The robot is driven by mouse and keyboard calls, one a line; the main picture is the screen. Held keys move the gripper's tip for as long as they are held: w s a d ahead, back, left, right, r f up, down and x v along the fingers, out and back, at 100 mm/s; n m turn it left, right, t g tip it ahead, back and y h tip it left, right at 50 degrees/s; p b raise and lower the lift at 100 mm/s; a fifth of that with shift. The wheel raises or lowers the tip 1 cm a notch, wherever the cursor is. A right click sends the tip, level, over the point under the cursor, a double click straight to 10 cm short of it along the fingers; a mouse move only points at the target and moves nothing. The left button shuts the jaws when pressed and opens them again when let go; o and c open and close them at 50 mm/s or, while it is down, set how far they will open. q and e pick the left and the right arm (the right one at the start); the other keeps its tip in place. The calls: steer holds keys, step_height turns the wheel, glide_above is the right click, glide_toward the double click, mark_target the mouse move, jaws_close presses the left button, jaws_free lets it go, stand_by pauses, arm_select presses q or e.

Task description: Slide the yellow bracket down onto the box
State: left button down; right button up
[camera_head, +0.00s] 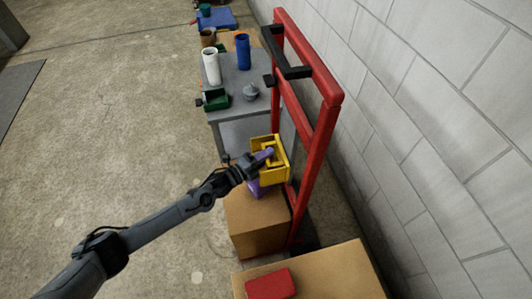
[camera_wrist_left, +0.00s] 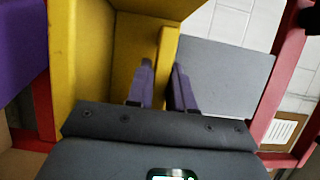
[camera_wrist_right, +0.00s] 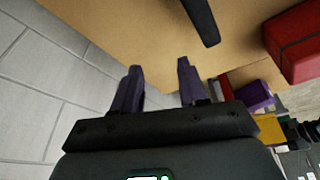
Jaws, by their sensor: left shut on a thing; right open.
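The yellow bracket (camera_head: 284,173), an open-sided shape with an inner bar, is beside the red upright frame in the head view. My left gripper (camera_head: 267,154) is shut on the bracket's inner bar. In the left wrist view the bracket (camera_wrist_left: 78,45) fills the upper left, and its bar runs down between my left fingers (camera_wrist_left: 160,90). A purple block (camera_head: 258,189) shows just under the bracket, above a brown cardboard box (camera_head: 258,232). I cannot tell whether bracket and block touch. My right gripper (camera_wrist_right: 158,82) is open and empty in the right wrist view.
The red frame (camera_head: 325,130) with black handles stands by the block wall. A grey table (camera_head: 232,102) behind holds a white cylinder (camera_head: 211,67), a blue cylinder (camera_head: 243,52) and a green bin (camera_head: 216,99). A red block (camera_head: 270,285) lies on a nearer cardboard box (camera_head: 335,272).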

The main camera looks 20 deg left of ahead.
mark_target(265, 167)
arm_select(q)
step_height(265, 167, down, 6)
steer(key=b, duration=0.3)
steer(key=shift+f, duration=0.1)
arm_select(e)
step_height(265, 167, down, 5)
steer(key=shift+r, duration=0.15)
arm_select(q)
steer(key=shift+s+a+f, duration=0.1)
arm_select(e)
steer(key=shift+s, duration=0.1)
arm_select(q)
steer(key=shift+f, duration=0.1)
arm_select(e)
steer(key=shift+r, duration=0.1)
arm_select(q)
steer(key=c, duration=1.1)
jaws_free()
arm_select(e)
steer(key=shift+a, duration=0.1)
